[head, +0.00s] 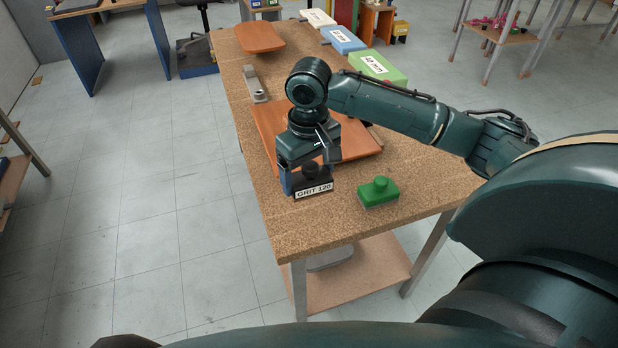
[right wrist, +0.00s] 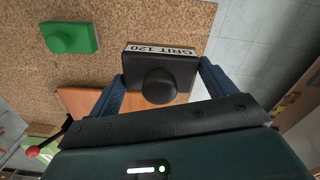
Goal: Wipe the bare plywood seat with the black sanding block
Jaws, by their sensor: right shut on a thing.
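My right gripper (head: 306,178) is shut on the black sanding block (head: 313,191), which has a round knob and a "GRIT 120" label. In the right wrist view the block (right wrist: 160,72) sits between the two blue fingers. It is over the near left part of the table; I cannot tell whether it touches the top. An orange-brown seat panel (head: 358,143) lies just behind the gripper, partly hidden by my arm. A second, similar panel (head: 262,37) lies at the far end. I cannot tell from its surface which is bare plywood. My left gripper is not in view.
A green block with a knob (head: 378,190) rests on the cork-coloured table (head: 420,175) to the right of the black block. A grey fixture (head: 255,86) stands by the left edge. White, blue and green boxes (head: 377,67) line the right edge.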

